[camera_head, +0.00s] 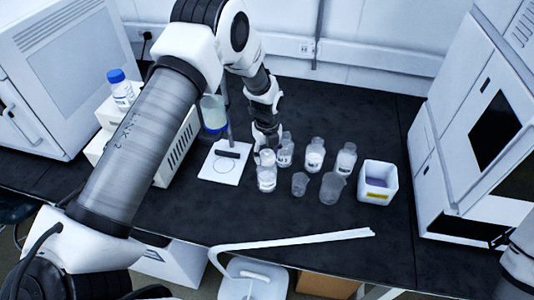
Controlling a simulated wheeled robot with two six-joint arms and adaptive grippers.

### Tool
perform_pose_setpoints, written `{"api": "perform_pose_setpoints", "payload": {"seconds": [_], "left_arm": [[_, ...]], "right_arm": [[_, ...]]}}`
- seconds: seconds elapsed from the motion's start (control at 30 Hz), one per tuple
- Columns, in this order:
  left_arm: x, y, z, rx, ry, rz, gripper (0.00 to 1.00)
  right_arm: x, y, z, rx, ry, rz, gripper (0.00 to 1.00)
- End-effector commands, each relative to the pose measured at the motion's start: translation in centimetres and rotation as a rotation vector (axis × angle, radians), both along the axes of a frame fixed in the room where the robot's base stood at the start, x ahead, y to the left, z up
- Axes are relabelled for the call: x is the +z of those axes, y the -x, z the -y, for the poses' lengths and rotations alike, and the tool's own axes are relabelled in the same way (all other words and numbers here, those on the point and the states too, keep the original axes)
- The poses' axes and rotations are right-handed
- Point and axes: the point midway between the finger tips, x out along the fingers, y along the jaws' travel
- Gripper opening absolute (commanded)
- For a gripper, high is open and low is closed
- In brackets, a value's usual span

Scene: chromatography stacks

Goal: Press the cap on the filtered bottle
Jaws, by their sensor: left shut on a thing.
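My left gripper (266,143) points down over the black bench, its fingertips at the top of a clear bottle (267,178) with pale contents. It is shut on a small white cap (267,156) at the bottle's mouth. The fingers partly hide the cap, and I cannot tell whether it is seated. The bottle stands upright. Which bottle is the filtered one is not marked. My right gripper is out of view; only part of that arm shows at the lower right.
Close behind and right stand small bottles (315,155), two clear cups (332,188) and a white tub (377,183). Left are a white stand plate (224,163), a blue-ended vessel (213,113) and a blue-capped bottle (121,88) on an instrument.

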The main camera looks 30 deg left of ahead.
Motion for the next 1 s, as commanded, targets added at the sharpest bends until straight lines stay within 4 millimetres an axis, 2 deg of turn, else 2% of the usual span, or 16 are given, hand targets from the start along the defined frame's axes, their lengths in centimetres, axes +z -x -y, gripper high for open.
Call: {"api": "perform_pose_setpoints", "payload": {"seconds": [0.17,0.2,0.27,0.5,0.57,1.0], "left_arm": [[0.02,0.00,0.00,0.000,0.000,0.000,0.31],[0.02,0.00,0.00,0.000,0.000,0.000,0.63],[0.02,0.00,0.00,0.000,0.000,0.000,0.82],[0.01,0.00,0.00,0.000,0.000,0.000,0.82],[0.01,0.00,0.00,0.000,0.000,0.000,1.00],[0.52,-0.01,0.00,0.000,0.000,0.000,1.00]], "right_arm": [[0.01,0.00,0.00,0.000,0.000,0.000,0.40],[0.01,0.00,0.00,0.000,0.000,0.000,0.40],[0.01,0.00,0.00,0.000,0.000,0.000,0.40],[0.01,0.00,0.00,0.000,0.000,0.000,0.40],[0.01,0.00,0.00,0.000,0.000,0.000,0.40],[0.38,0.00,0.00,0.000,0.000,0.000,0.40]]}}
